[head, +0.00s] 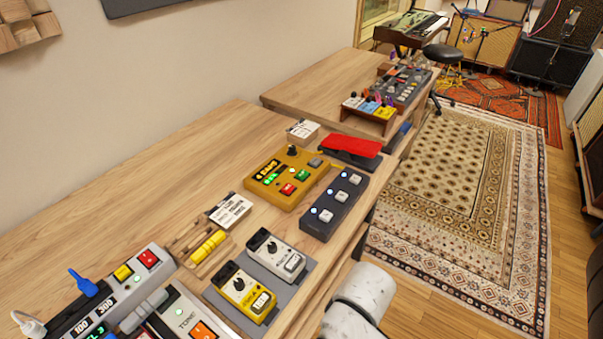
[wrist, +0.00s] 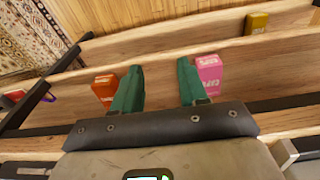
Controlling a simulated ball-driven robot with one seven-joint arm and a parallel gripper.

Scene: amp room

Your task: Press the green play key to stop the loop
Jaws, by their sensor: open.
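A yellow looper pedal (head: 266,192) lies on the wooden table in the head view. It has a black knob, a lit display, a red key (head: 288,189) and a green key (head: 302,175) to the right of the red one. Green lights glow on its left part. My gripper (wrist: 159,70) shows in the wrist view, its two green fingers apart with nothing between them. The looper is not in the wrist view. In the head view a white part of my arm shows at the bottom, right of the table, and the fingers are out of sight.
A dark three-switch pedal (head: 335,206) and a red-topped pedal (head: 350,146) sit right of the looper. White (head: 275,254) and yellow (head: 243,291) pedals stand nearer. Orange (wrist: 104,89) and pink (wrist: 209,74) boxes are on shelving. Patterned rug floor (head: 470,190) is clear.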

